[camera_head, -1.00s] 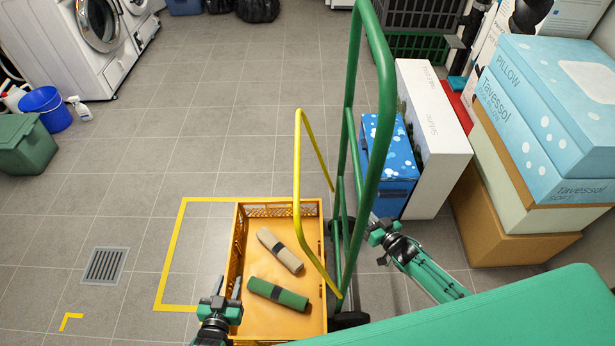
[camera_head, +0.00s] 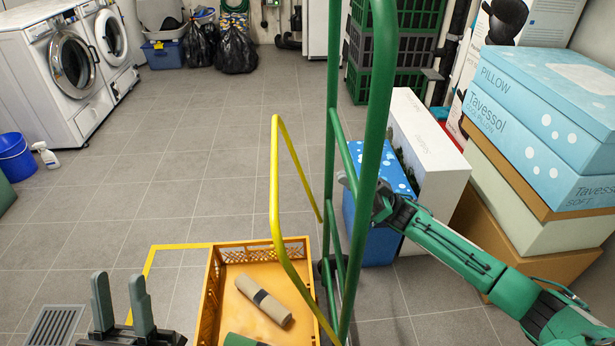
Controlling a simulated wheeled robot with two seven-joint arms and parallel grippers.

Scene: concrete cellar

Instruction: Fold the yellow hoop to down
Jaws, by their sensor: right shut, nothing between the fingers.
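The yellow hoop (camera_head: 274,190) stands raised above the orange crate, on the left side of the green hand truck frame (camera_head: 366,200). Its rounded top is free, and its legs run down toward the lower frame. My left gripper (camera_head: 119,280) is open and empty, left of the crate and well apart from the hoop. My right gripper (camera_head: 376,200) is shut and empty at the green frame, right of the hoop. The frame's post partly hides its fingertips, and I cannot tell whether they touch the frame.
The orange crate (camera_head: 211,290) holds a beige roll (camera_head: 263,300) and a green roll (camera_head: 240,340). A blue box (camera_head: 372,235), a white box (camera_head: 425,140) and stacked pillow boxes (camera_head: 540,130) stand close on the right. The tiled floor at left centre is clear.

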